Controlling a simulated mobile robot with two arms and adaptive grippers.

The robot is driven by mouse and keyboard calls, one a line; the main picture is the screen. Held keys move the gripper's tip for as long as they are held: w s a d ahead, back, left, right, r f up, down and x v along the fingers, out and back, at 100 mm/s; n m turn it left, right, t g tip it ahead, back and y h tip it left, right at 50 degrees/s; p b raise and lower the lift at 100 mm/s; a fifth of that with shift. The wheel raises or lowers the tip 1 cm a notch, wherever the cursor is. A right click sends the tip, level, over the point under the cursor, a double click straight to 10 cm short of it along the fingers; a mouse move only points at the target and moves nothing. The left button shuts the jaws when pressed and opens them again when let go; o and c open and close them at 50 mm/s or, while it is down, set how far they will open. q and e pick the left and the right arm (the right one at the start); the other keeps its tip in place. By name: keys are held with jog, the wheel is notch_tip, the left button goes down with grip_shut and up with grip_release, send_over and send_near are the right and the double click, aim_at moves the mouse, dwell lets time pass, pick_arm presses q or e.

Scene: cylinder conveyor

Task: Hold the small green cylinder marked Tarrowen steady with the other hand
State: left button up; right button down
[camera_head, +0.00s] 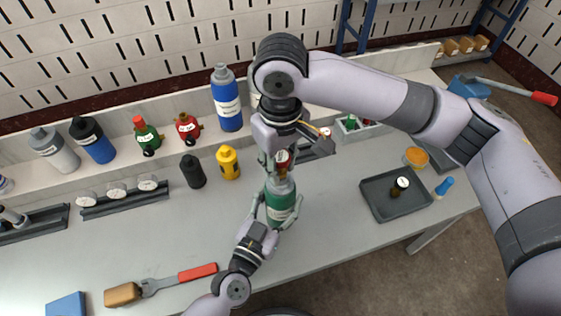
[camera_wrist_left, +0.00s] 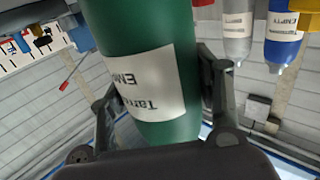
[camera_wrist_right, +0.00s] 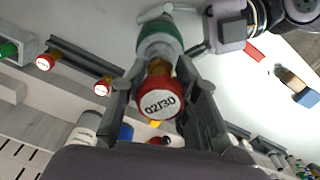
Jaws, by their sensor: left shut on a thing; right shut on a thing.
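The small green cylinder (camera_head: 281,200) stands roughly upright over the bench. Its white label, partly reading "Tarr..." and "EM...", shows upside down in the left wrist view (camera_wrist_left: 148,83). My left gripper (camera_head: 277,213) is shut around its body from the near side. A brass piece shows between this part and the cylinder's pale shoulder. I cannot tell whether the two are joined.
A blue cylinder (camera_head: 228,100), a yellow one (camera_head: 228,161) and a black one (camera_head: 193,171) stand behind to the left. A dark tray (camera_head: 375,205) holding a small part lies right. A red-handled wrench (camera_head: 165,282) lies front left. The bench between is clear.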

dwell(0.3)
jog(key=m, duration=0.5)
jog(key=shift+m, duration=0.7)
jog(key=m, duration=0.3)
jog(key=shift+a, duration=0.1)
jog(key=m, duration=0.3)
jog(key=shift+w, duration=0.1)
